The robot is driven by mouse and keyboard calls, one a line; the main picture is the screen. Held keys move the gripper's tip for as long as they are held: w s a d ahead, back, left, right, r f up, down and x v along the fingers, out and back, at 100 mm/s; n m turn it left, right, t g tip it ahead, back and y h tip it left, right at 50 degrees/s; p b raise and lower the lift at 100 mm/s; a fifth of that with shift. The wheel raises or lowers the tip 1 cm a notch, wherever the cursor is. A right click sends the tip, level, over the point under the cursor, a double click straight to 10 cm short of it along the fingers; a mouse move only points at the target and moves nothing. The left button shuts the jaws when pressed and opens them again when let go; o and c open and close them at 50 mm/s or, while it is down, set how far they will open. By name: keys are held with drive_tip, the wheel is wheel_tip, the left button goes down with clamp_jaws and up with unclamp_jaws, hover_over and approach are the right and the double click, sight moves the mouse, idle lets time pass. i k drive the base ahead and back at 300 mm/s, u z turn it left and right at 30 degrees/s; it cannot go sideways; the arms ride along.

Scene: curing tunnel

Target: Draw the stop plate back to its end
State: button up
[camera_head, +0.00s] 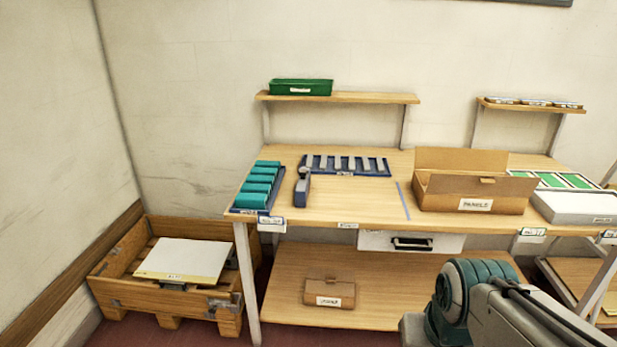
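I cannot pick out a stop plate for certain in the head view. A small grey upright device (303,187) stands on the workbench (345,208), just right of a blue tray of teal blocks (257,190). A white drawer front with a dark handle (411,243) sits under the bench top. My arm reaches in from the lower right, in front of the bench. My gripper is not in view, so whether it is open or holds anything does not show.
A blue slotted rack (345,172) and an open cardboard box (478,203) stand on the bench. A small box (329,293) sits on the lower shelf. A wooden crate (108,280) holds white sheets (180,258) at left. The bench front middle is clear.

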sight(302, 191)
drive_tip(key=u, duration=0.45)
drive_tip(key=i, duration=0.55)
drive_tip(key=u, duration=0.75)
drive_tip(key=i, duration=0.8)
drive_tip(key=z, duration=0.5)
drive_tip(key=i, duration=0.9)
drive_tip(key=z, duration=0.7)
